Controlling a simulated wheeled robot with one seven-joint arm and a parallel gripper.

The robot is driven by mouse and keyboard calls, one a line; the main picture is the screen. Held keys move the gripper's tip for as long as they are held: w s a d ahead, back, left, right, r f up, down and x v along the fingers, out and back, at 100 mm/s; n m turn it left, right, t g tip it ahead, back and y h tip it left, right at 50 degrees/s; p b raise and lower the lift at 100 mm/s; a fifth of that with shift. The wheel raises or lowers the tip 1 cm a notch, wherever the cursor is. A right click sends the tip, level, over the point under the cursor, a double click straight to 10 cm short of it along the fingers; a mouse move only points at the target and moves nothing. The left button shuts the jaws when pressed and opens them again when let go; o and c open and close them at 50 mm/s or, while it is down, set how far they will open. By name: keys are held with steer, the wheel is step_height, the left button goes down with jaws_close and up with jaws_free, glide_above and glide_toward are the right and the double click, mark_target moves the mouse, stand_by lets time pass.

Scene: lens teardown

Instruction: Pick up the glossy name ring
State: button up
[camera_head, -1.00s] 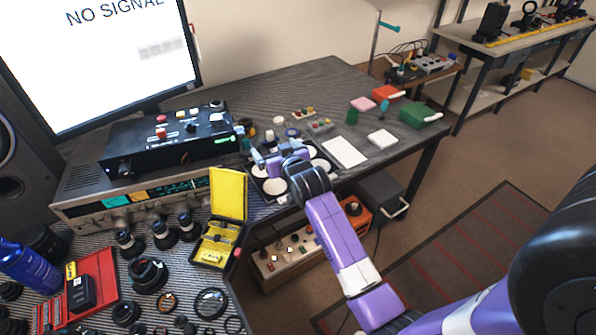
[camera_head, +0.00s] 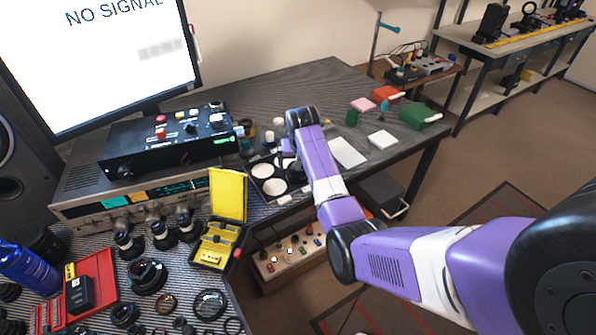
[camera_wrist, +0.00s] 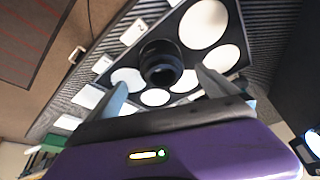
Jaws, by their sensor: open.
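In the wrist view a black, round, hollow lens part (camera_wrist: 161,62) stands on a dark tray (camera_wrist: 133,56) with white round pads. I cannot tell for certain whether the glossy name ring is on this part or is this part. My gripper (camera_wrist: 163,84) is open and empty, its two fingers apart on either side of the view of the black part, not visibly touching it. In the head view my gripper (camera_head: 287,150) is over the tray (camera_head: 253,164) and mostly hidden by my own wrist, which also covers the tray's right side.
A yellow open case (camera_head: 228,195), a red tray (camera_head: 105,272) and several lens parts lie at the lower left. A black control box (camera_head: 170,145) stands left of the tray. A white card (camera_head: 347,153) and small coloured blocks lie right of it. The back of the table is clear.

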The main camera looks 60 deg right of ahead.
steer(key=shift+w+x, duration=0.1)
steer(key=shift+x, duration=1.25)
steer(key=shift+w+x, duration=0.15)
steer(key=shift+x, duration=1.2)
steer(key=c, duration=1.5)
